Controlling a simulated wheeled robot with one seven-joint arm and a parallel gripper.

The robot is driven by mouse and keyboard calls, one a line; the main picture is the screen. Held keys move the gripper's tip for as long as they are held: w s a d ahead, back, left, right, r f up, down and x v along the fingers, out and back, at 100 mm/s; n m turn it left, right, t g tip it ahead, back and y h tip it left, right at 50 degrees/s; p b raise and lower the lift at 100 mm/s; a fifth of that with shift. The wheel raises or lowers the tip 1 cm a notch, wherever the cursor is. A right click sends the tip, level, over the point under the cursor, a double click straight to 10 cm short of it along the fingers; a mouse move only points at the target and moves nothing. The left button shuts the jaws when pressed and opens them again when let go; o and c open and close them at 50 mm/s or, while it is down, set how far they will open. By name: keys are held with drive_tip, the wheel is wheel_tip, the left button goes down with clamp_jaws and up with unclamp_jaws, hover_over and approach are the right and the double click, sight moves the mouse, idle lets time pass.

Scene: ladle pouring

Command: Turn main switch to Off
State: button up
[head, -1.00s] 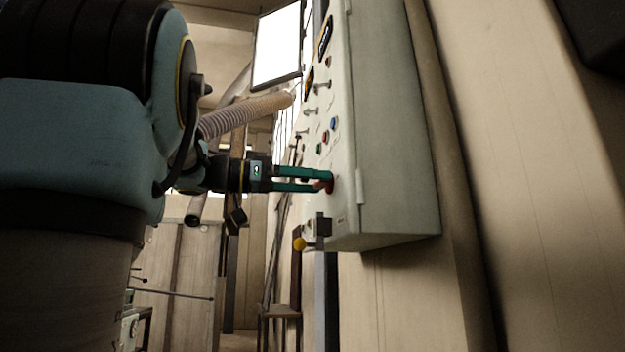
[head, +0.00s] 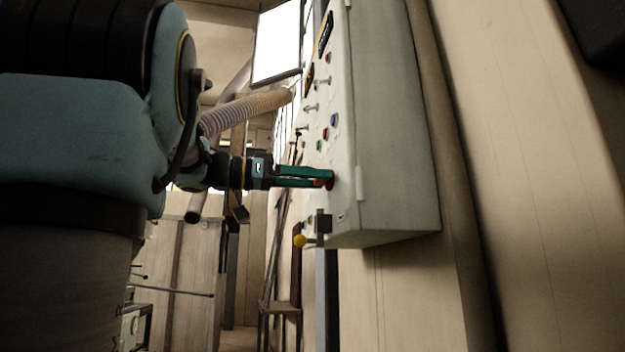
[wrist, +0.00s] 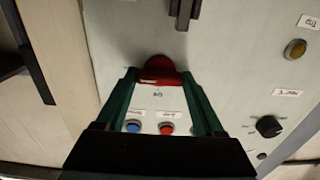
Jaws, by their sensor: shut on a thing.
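The main switch is a red rotary knob (wrist: 160,72) on the pale front of a control cabinet (wrist: 225,65). In the wrist view its handle bar lies across the picture, between my two green fingers. My gripper (wrist: 160,84) is shut on this red switch, one finger at each end of the bar. In the head view my gripper (head: 325,178) reaches the cabinet's front from the left, and the red switch (head: 331,180) shows at the fingertips, partly hidden by them.
A blue button (wrist: 134,126) and a red button (wrist: 167,128) sit beside the switch. A black knob (wrist: 268,126) and an amber lamp (wrist: 295,48) are to the right. A lever with a yellow ball (head: 300,241) sticks out below my gripper in the head view.

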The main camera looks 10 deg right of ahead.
drive_tip(key=shift+c, duration=0.7)
drive_tip(key=shift+f+n, duration=0.1)
drive_tip(key=shift+n, duration=0.2)
drive_tip(key=shift+n+b, duration=0.7)
drive_tip(key=shift+n, duration=0.2)
drive_tip(key=n+p, duration=0.2)
drive_tip(key=n, duration=1.3)
drive_tip(key=shift+n, duration=0.3)
